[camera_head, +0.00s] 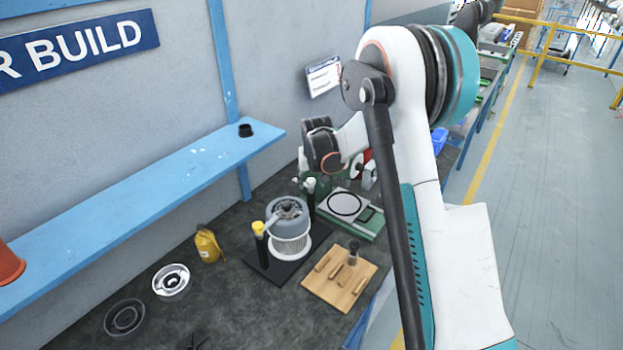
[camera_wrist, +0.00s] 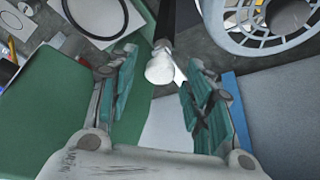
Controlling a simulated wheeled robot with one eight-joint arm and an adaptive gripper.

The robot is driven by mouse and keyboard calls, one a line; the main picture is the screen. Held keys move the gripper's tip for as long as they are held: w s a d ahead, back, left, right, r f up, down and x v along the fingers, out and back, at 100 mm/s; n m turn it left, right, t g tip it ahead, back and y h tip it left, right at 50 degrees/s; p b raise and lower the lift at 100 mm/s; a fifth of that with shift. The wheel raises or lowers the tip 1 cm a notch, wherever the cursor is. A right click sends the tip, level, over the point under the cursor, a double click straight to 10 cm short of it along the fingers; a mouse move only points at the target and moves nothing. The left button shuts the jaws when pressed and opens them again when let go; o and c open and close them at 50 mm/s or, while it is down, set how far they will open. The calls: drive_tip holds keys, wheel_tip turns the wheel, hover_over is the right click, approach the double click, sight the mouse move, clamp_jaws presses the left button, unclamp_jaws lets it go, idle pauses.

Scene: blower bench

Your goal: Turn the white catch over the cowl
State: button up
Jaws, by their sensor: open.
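The blower (camera_head: 290,243) stands on a black base plate with the grey slotted cowl (camera_head: 287,208) on top. The cowl also shows in the wrist view (camera_wrist: 268,22), at upper right. The white catch (camera_head: 310,183) tops a black post behind and right of the cowl; in the wrist view its white head (camera_wrist: 159,69) lies between my fingers. I see no clear contact. A yellow-capped catch (camera_head: 258,227) stands on the near left side, its arm seeming to reach the cowl. My gripper (camera_wrist: 160,62) is open; in the head view it is partly hidden by my arm.
A green-based tray with a black ring (camera_head: 372,229) stands right of the blower. A wooden board (camera_head: 322,291) with pegs lies in front. A yellow bottle (camera_head: 207,246), a white-rimmed part (camera_head: 171,282) and a dark ring (camera_head: 125,317) lie left. A blue shelf (camera_head: 150,180) runs along the wall.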

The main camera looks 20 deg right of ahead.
clamp_jaws()
